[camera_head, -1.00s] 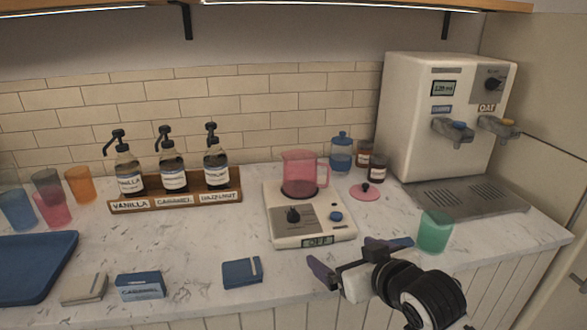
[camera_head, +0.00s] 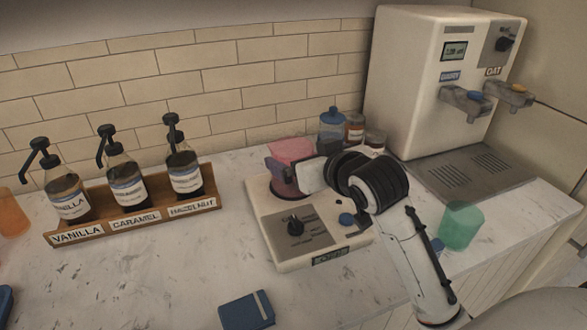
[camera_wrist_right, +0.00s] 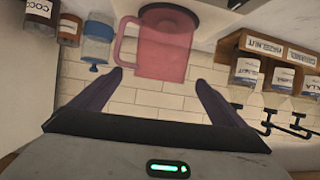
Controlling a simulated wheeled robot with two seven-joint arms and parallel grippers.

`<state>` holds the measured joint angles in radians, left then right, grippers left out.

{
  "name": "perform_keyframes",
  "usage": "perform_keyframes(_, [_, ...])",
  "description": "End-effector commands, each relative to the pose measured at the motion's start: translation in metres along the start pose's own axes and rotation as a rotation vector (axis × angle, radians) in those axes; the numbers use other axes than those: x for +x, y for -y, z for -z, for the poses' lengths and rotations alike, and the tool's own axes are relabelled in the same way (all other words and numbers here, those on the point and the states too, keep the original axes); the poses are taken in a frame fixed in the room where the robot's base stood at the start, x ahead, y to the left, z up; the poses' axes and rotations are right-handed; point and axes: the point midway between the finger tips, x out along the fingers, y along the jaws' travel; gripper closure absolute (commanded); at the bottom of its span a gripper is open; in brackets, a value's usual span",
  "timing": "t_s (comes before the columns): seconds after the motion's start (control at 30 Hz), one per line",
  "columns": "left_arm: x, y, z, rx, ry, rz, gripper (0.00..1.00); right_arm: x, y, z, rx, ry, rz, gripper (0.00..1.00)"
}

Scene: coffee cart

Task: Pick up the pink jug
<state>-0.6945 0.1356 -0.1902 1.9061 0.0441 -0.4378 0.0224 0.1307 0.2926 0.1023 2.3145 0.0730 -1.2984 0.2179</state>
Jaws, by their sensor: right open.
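The pink jug (camera_head: 290,150) stands on the white appliance (camera_head: 305,238) with the dark knob, partly hidden behind my right gripper (camera_head: 300,164). In the right wrist view the jug (camera_wrist_right: 165,45) appears upside down, its handle towards the left of the picture. My right gripper's two purple fingers (camera_wrist_right: 158,79) are spread, one to each side of the jug's width in that view, with nothing held. Whether the fingertips reach past the jug's near wall is hard to tell. My left gripper is not in view.
The syrup rack (camera_head: 138,222) with three pump bottles stands left of the appliance. A blue-lidded jar (camera_head: 332,124) and small dark jars (camera_head: 354,131) are behind it. The milk dispenser (camera_head: 420,80) and a green cup (camera_head: 461,226) are to the right.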

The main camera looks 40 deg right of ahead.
Motion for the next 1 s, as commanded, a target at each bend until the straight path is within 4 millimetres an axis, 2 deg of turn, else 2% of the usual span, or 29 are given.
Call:
perform_keyframes(0.4, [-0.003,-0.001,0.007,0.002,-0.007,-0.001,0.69,0.05,0.0,0.001,0.0,0.001,0.0,0.05])
perform_keyframes(0.7, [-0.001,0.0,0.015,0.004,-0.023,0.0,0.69,0.055,0.0,0.001,0.0,0.0,0.0,0.05])
perform_keyframes(1.0, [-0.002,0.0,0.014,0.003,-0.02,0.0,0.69,0.054,0.0,0.0,0.0,0.001,0.001,0.56])
